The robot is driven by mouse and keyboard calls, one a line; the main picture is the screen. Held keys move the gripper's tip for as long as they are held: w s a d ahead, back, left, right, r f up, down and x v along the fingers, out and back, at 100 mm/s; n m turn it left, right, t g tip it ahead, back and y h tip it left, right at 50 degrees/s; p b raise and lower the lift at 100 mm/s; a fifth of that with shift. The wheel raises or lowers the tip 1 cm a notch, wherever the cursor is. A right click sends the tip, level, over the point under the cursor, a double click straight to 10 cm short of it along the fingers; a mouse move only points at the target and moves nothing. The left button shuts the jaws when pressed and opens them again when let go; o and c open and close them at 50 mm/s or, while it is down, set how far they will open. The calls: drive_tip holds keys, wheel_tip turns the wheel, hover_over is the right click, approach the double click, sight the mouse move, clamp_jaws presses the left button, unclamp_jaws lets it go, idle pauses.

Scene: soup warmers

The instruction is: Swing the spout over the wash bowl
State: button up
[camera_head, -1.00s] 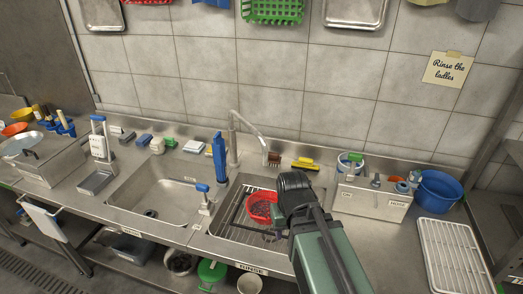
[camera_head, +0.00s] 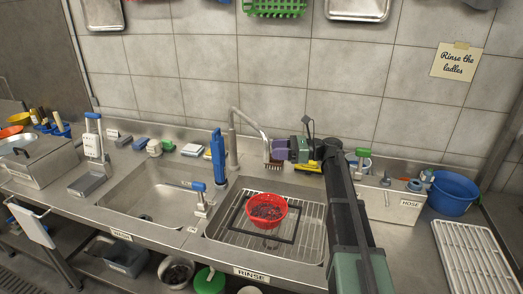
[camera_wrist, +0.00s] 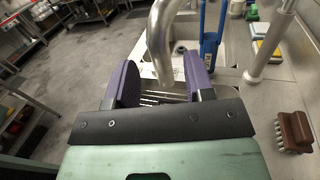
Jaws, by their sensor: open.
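The silver spout (camera_head: 252,122) arches from its post behind the sinks, and its free end hangs over the back of the right-hand rinse basin (camera_head: 225,218). The wash bowl (camera_head: 150,200) is the empty left-hand basin. My gripper (camera_head: 280,150) is open, close to the right of the spout's end. In the wrist view, the spout (camera_wrist: 158,45) comes down between the purple pads of my gripper (camera_wrist: 160,86), with gaps visible on both sides. Whether either pad touches it I cannot tell.
A red colander (camera_head: 266,211) stands on the rinse basin's rack. A brown brush (camera_wrist: 294,131) lies near my gripper. A blue tub (camera_head: 453,193) stands at right.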

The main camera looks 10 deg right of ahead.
drive_tip(key=x, duration=0.5)
drive_tip(key=shift+w+a, duration=0.1)
drive_tip(key=shift+a, duration=0.2)
drive_tip(key=shift+c, duration=0.4)
clamp_jaws()
